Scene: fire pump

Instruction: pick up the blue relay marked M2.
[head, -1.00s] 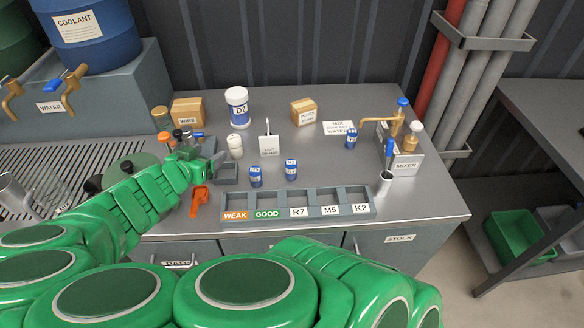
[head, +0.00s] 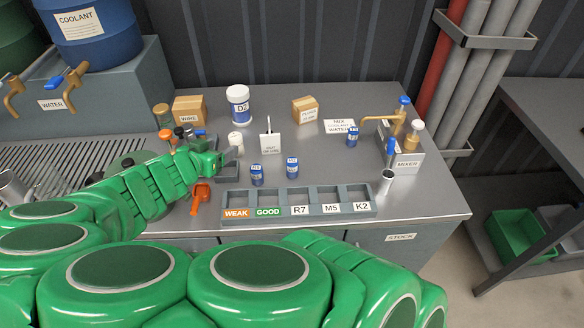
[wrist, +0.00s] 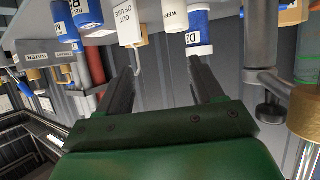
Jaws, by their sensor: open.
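Two small blue relays with white labels stand on the bench behind the slotted rack. The right one (head: 292,169) appears marked M2, though the label is tiny; the left one (head: 257,175) has a label I cannot read surely. A third blue relay (head: 352,138) stands farther back right, by the mix sign. My gripper (head: 230,157) is open and empty, above the bench to the left of the two front relays. In the wrist view, which looks upside down, the open fingers (wrist: 163,88) have nothing between them. Blue labelled items show at the upper left there.
The rack (head: 297,200) with labelled slots lies along the front edge. An out-of-use sign (head: 270,144) stands behind the relays. An orange object (head: 201,197) lies front left.

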